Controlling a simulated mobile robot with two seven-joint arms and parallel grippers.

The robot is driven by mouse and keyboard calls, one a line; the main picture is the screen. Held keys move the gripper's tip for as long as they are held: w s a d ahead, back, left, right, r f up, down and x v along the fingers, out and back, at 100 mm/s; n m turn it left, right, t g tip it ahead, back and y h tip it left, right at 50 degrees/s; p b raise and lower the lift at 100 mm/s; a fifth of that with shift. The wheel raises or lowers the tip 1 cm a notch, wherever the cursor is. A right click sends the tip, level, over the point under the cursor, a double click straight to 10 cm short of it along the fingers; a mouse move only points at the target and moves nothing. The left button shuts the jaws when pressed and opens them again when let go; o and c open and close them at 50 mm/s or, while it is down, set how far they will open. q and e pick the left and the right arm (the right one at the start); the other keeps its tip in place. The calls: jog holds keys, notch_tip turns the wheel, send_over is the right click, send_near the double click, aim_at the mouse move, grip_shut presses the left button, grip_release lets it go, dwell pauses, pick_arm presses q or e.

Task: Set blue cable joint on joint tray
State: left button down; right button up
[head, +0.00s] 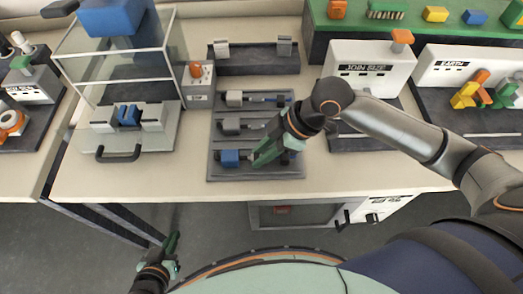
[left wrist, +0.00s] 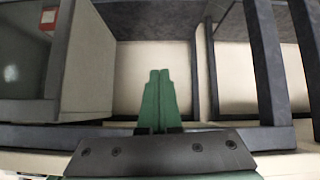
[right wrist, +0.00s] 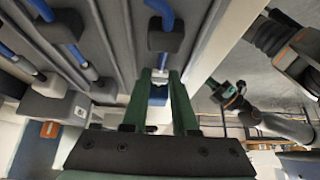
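The joint tray (head: 212,170) is a dark grey plate on the table with several rows of cable joints. The blue cable joint (head: 230,157) lies in its front row, and its blue also shows between my fingers in the right wrist view (right wrist: 158,95). My right gripper (head: 255,163) is low over that row, just right of the blue block. Its fingers (right wrist: 159,72) stand apart on either side of a grey connector part; contact is unclear. My left gripper (head: 172,243) is shut and empty, off the table's front edge; its fingers meet in the left wrist view (left wrist: 158,75).
A grey fixture (head: 165,135) with a blue insert and glass guard stands left of the tray. A small button box (head: 200,95) is behind it. The JOIN SIZE machine (head: 365,65) and EARTH station stand right. A dark holder (head: 255,66) is at the back.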

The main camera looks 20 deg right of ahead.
pick_arm(q)
jog(key=shift+s+f, duration=0.1)
pick_arm(e)
jog(key=shift+r, duration=0.1)
